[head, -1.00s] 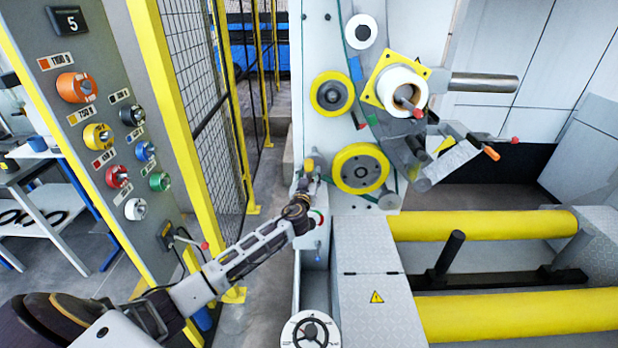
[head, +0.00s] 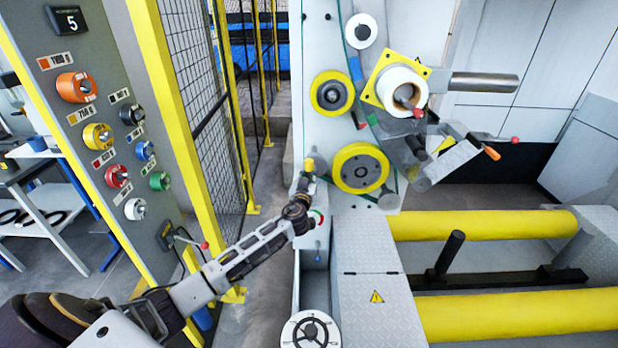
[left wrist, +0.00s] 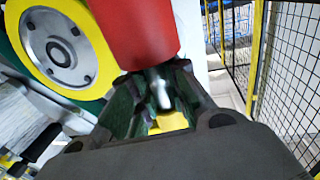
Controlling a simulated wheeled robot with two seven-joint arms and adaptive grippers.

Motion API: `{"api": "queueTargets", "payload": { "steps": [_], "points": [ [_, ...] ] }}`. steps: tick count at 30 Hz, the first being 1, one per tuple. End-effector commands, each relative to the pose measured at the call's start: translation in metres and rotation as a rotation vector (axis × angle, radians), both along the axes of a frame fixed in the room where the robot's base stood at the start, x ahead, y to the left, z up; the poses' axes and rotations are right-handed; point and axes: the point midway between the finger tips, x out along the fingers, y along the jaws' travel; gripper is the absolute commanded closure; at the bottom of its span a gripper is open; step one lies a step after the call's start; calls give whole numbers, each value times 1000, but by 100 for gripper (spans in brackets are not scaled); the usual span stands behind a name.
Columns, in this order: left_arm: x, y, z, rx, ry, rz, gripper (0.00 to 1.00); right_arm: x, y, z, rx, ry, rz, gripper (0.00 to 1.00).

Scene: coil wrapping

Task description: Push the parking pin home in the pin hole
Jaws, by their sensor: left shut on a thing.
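My left gripper (head: 307,177) is at the left edge of the white machine panel, beside the lower yellow wheel. In the left wrist view its dark fingers (left wrist: 160,95) are shut around a short silver shaft. A large, blurred red cylinder (left wrist: 135,35) stands at the shaft's upper end; the two look like the parking pin. A small yellow part (left wrist: 168,122) shows between the fingers and may be what shows at the gripper in the head view (head: 309,163). The pin hole is not clearly visible, so I cannot tell how deep the pin sits. My right gripper is not in view.
The lower yellow wheel (head: 361,168) is close to the right of my gripper. A handwheel (head: 311,331) is below. A mesh fence (head: 222,110) and a control panel (head: 105,130) stand left. Yellow rollers (head: 480,225) lie to the right.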

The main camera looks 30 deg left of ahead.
Motion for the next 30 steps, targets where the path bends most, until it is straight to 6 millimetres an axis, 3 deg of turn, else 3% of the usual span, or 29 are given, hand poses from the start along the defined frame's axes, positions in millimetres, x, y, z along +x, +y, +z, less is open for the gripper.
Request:
{"api": "queueTargets", "payload": {
  "steps": [11, 30],
  "points": [
    [0, 0, 14, -1, -3, 1, 100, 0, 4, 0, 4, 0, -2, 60],
    [0, 0, 92, -2, -4, 0, 100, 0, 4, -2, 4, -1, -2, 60]
  ]
}}
